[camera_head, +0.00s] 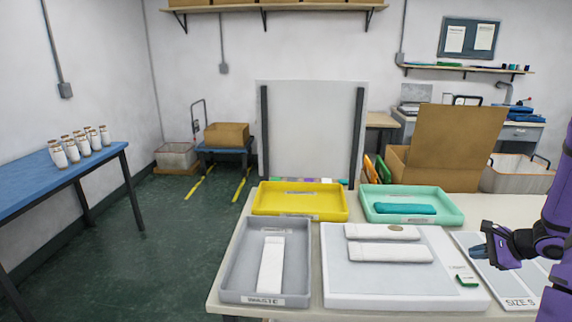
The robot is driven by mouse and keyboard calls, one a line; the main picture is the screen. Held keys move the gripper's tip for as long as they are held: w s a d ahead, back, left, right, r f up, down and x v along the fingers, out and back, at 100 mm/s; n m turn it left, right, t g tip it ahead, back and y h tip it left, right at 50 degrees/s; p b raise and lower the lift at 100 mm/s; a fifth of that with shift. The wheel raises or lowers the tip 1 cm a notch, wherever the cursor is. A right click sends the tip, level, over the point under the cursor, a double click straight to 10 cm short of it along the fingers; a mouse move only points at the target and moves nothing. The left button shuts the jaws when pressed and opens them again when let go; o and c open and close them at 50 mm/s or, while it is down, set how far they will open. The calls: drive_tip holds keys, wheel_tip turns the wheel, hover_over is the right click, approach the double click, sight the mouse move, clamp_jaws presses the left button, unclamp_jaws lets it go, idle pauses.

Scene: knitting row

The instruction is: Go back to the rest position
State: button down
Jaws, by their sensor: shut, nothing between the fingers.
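My gripper (486,249) is at the right of the head view, at the end of my purple arm. It is shut and empty, above a white card marked "SIZE S" (518,302) on the table. Two white folded knitted pieces lie on the white board (340,296) left of it; the rear piece (368,231) has a brownish oval mark, the front piece (390,252) is plain. My gripper is apart from both. A small green item (467,281) lies at the board's right side.
A grey tray (231,261) holds a white piece. A yellow tray (299,214) looks empty. A green tray (448,218) holds a teal piece. Behind stand a grey upright panel (312,130) and an open cardboard box (455,135). A blue table (40,185) with bottles is at left.

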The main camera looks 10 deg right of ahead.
drive_tip(key=s+a+r+n+g+y, duration=0.15)
drive_tip(key=a+r+n+g, duration=0.25)
drive_tip(key=a+r+n, duration=1.15)
drive_tip(key=s+a+r+n+t+h, duration=0.1)
drive_tip(key=s+a+r+n+h, duration=0.4)
drive_tip(key=s+a+r, duration=0.9)
drive_tip(key=shift+s+a+r+h, duration=0.4)
drive_tip(key=shift+s+r, duration=0.45)
drive_tip(key=shift+s, duration=0.4)
drive_tip(key=shift+n, duration=0.25)
